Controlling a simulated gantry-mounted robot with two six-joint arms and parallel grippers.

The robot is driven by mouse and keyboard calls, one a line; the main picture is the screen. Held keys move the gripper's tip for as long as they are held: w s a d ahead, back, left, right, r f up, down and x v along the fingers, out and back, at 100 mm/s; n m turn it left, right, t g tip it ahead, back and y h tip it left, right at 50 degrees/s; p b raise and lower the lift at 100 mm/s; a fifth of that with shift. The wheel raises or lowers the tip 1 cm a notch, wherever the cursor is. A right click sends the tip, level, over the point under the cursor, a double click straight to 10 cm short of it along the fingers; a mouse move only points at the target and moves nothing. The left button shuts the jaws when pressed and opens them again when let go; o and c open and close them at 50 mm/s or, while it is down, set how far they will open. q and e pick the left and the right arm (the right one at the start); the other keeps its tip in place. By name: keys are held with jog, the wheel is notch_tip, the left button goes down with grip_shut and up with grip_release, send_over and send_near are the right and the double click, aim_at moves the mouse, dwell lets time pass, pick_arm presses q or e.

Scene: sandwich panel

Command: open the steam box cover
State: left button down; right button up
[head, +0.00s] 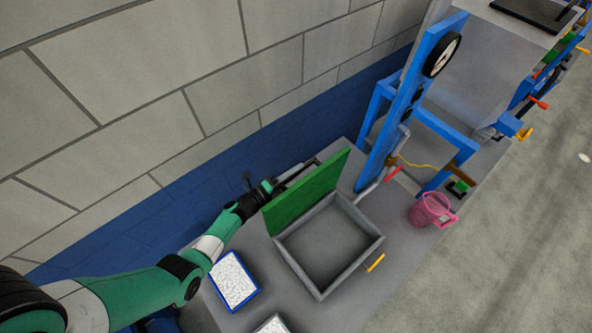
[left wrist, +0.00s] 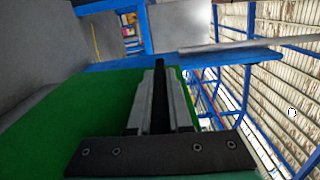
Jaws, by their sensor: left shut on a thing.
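The steam box (head: 352,268) is a grey open-topped box on the grey bench. Its green cover (head: 305,192) stands raised along the box's back-left edge, and the grey interior shows empty. My left gripper (head: 296,173) is behind the cover, close to its upper edge. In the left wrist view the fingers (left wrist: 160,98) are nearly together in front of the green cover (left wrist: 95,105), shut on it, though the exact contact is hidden. My right gripper is in neither view.
A yellow handle (head: 376,263) sticks out at the box's front. A blue-rimmed tray (head: 220,290) with white speckled content lies left of the box. A blue frame (head: 402,100) with a gauge stands behind right, near a pink bucket (head: 424,213). A brick wall (head: 150,75) rises behind.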

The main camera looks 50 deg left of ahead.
pick_arm(q)
jog(key=c, duration=0.8)
grip_release()
jog(key=shift+c, duration=0.2)
jog(key=s+p, duration=0.2)
jog(key=s, duration=0.9)
jog(key=shift+s, duration=0.3)
jog(key=shift+d, duration=0.1)
